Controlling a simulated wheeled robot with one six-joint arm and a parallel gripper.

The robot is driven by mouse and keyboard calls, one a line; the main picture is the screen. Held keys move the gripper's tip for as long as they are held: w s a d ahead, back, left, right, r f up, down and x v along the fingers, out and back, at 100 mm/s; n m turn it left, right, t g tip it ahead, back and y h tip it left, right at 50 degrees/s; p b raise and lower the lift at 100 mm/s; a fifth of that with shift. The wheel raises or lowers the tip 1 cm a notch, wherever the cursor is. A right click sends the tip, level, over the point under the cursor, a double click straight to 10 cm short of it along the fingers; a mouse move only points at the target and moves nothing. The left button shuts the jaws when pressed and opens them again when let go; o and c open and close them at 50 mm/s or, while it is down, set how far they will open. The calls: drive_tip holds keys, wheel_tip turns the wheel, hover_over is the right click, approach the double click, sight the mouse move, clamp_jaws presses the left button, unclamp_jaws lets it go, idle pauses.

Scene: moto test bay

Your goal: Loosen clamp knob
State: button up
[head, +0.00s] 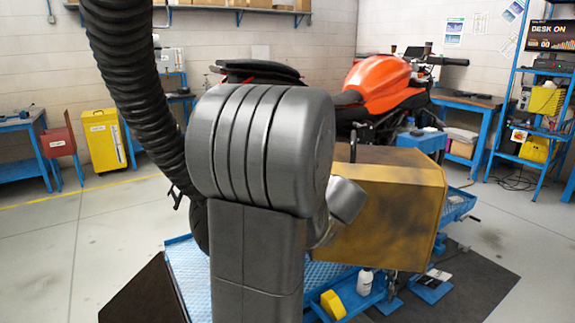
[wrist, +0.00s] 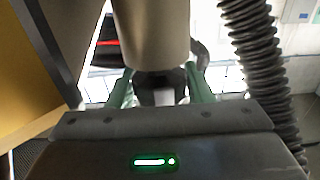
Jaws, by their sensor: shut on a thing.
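In the wrist view, my gripper (wrist: 158,90) has its two green fingers on either side of a dark knob (wrist: 160,77), shut on it. The knob sits right under a wide beige cylinder (wrist: 150,35), which hides whatever is above it. A paler part shows below the knob, between the fingers. In the head view my own grey arm fills the middle and hides the gripper and the knob.
A ribbed black hose (head: 135,90) hangs left of my arm and shows at right in the wrist view (wrist: 255,50). A scuffed yellow-brown box (head: 385,210) stands close on the right. An orange motorcycle (head: 380,85) is behind, above a blue lift platform (head: 190,265).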

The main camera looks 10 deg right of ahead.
drive_tip(key=shift+r, duration=0.2)
drive_tip(key=o, duration=1)
drive_tip(key=shift+c, duration=0.2)
drive_tip(key=shift+f, duration=0.15)
drive_tip(key=shift+f+m+h+b, duration=0.3)
drive_tip(key=shift+h+b, duration=0.3)
drive_tip(key=shift+b, duration=0.45)
drive_tip(key=shift+t+h+b, duration=0.3)
drive_tip(key=shift+b, duration=0.25)
drive_tip(key=shift+m+h+b, duration=0.6)
drive_tip(key=shift+b, duration=0.4)
drive_tip(key=m+h+b, duration=0.1)
drive_tip(key=h+b, duration=0.1)
drive_tip(key=b, duration=0.4)
drive_tip(key=m+h+b, duration=0.2)
drive_tip(key=h+b, duration=0.1)
drive_tip(key=b, duration=0.3)
drive_tip(key=shift+f+t, duration=0.1)
drive_tip(key=shift+t, duration=0.2)
drive_tip(key=m+h+b, duration=0.1)
drive_tip(key=b, duration=0.2)
drive_tip(key=shift+h, duration=0.3)
